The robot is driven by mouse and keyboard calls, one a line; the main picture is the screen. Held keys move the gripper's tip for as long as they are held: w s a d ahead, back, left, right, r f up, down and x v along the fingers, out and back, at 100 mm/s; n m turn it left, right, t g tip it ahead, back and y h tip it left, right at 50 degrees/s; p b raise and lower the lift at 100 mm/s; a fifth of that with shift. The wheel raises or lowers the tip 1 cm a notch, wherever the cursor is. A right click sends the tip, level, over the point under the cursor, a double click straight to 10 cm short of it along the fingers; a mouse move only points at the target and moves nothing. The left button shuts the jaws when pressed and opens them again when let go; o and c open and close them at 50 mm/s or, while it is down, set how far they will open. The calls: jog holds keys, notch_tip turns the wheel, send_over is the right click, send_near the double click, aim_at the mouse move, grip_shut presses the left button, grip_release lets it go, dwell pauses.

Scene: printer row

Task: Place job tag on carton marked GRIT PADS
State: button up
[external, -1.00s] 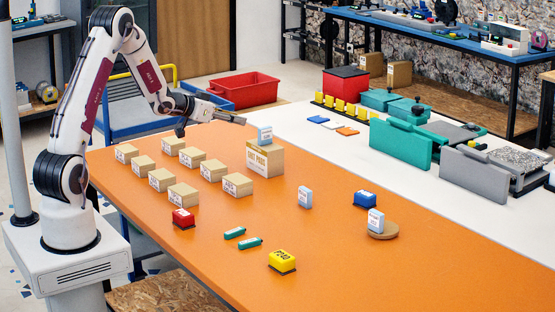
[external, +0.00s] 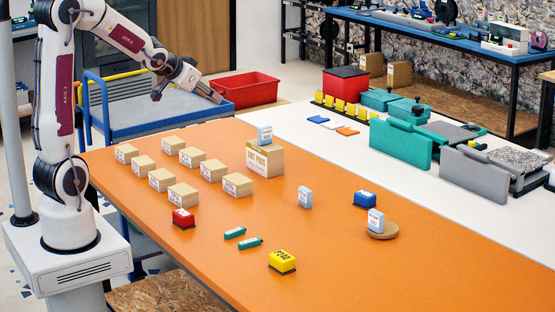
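The carton marked GRIT PADS (external: 266,160) is the larger tan box at the back of the orange table. A blue job tag with a white label (external: 265,135) stands upright on its top. Similar blue-and-white tags stand on the table (external: 305,197) and on a round wooden disc (external: 376,221); their print is too small to read. My gripper (external: 216,97) is up in the air, left of and above the carton, apart from the tag. Nothing is seen in it, and its finger opening is unclear at this size.
Several small labelled cartons (external: 184,194) stand left of the large carton. A red block (external: 183,218), green markers (external: 249,243), a yellow block (external: 282,261) and a dark blue block (external: 365,199) lie around the table. The orange table's right front is clear.

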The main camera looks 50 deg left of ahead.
jog(key=s+d+g+h, duration=0.1)
jog(key=s+d, duration=0.4)
jog(key=s, duration=0.4)
jog(key=s+d+g+h, duration=0.1)
jog(key=s+d, duration=0.4)
jog(key=s, duration=0.5)
jog(key=s+d+m+g+h, duration=0.1)
jog(key=s+d, duration=0.4)
jog(key=s, duration=0.5)
jog(key=shift+f+g, duration=0.35)
jog(key=shift+g, duration=0.45)
